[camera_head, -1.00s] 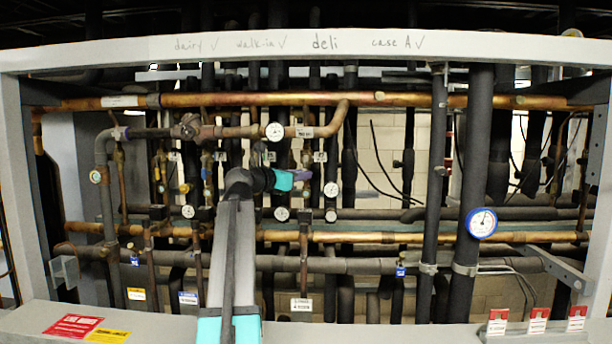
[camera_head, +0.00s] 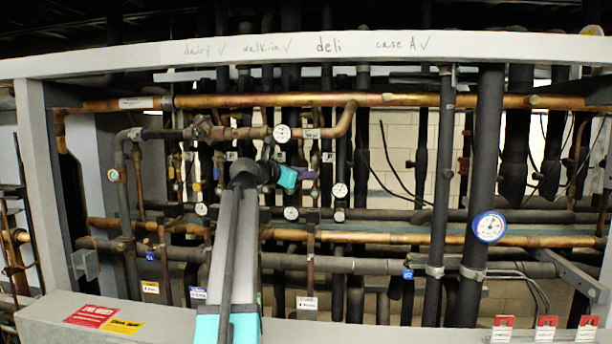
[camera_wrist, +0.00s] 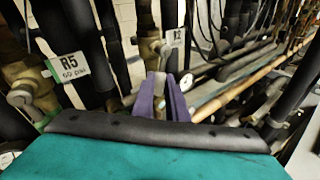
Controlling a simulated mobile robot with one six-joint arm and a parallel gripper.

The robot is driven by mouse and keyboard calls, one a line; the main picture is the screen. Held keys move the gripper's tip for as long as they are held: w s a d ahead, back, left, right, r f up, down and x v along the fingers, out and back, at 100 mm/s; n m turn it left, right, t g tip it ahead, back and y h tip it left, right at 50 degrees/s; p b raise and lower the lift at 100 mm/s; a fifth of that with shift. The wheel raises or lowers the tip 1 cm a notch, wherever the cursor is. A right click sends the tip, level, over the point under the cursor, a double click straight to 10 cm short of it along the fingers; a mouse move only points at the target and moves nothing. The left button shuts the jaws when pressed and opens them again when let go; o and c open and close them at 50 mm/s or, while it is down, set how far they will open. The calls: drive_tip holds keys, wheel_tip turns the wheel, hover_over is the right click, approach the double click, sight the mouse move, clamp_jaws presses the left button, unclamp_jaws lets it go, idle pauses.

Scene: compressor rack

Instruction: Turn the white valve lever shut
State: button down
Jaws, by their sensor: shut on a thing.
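The white valve lever (camera_wrist: 159,83) shows in the wrist view between the two purple fingers of my gripper (camera_wrist: 162,98), which are shut on it. The lever hangs below a brass valve body (camera_wrist: 149,47) on a vertical pipe. In the head view my gripper (camera_head: 308,175) is among the pipes right of the teal wrist, and the lever cannot be made out there. The fingers hide part of the lever, so its exact angle is hard to tell.
Another brass valve (camera_wrist: 22,75) with a pale handle stands left, beside a tag reading R5 (camera_wrist: 70,66). Dark vertical pipes crowd both sides. A copper pipe (camera_wrist: 235,95) runs to the right.

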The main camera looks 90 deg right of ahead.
drive_tip(key=c, duration=1.7)
unclamp_jaws()
drive_tip(key=shift+c, duration=0.2)
drive_tip(key=b+v, duration=0.4)
drive_tip(key=v, duration=0.9)
drive_tip(key=shift+w+a+b, duration=0.2)
drive_tip(key=shift+a+b, duration=0.15)
drive_tip(key=shift+c, duration=0.5)
